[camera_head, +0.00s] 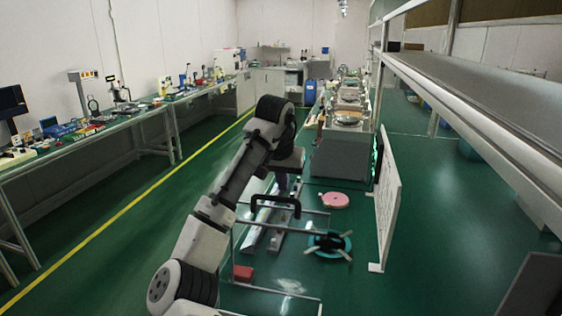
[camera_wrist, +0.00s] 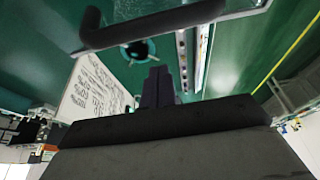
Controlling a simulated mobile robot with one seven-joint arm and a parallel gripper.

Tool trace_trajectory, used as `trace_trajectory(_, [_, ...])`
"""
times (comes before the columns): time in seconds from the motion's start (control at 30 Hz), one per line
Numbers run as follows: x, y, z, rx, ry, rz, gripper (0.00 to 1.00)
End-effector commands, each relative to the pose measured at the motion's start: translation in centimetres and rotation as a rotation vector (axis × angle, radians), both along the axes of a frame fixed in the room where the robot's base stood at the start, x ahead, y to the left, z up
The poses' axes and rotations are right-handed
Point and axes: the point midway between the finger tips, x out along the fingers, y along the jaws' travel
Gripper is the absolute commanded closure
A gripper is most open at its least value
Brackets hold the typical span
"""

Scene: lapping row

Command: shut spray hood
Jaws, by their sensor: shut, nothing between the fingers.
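The spray hood appears to be the see-through, metal-framed piece (camera_head: 285,291) low in the middle of the head view, with a black bar handle (camera_head: 276,200). The handle also shows at the top of the wrist view (camera_wrist: 150,24), beside a clear panel edge. I cannot tell how far open the hood stands. My gripper (camera_wrist: 158,72) is shut and empty, its dark fingers together in the wrist view. In the head view my gripper (camera_head: 283,184) is partly hidden under my wrist, close above the handle in the picture. I cannot see any contact with it.
A white written board (camera_head: 388,205) stands right of the hood. On the floor are a pink disc (camera_head: 334,200), a teal ring with arms (camera_head: 328,244) and a red block (camera_head: 243,272). Machines (camera_head: 341,153) stand behind. A shelf (camera_head: 490,110) overhangs the right; green floor at left is clear.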

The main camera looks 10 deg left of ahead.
Motion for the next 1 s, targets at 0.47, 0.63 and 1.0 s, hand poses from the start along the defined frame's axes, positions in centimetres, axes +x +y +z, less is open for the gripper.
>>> trace_trajectory(0.47, [-4.0,0.1,0.3,0.0,-0.002,0.0,1.0])
trace_trajectory(0.63, [-4.0,0.0,0.3,0.0,-0.002,0.001,1.0])
trace_trajectory(1.0, [-3.8,0.1,0.3,0.0,-0.027,0.0,1.0])
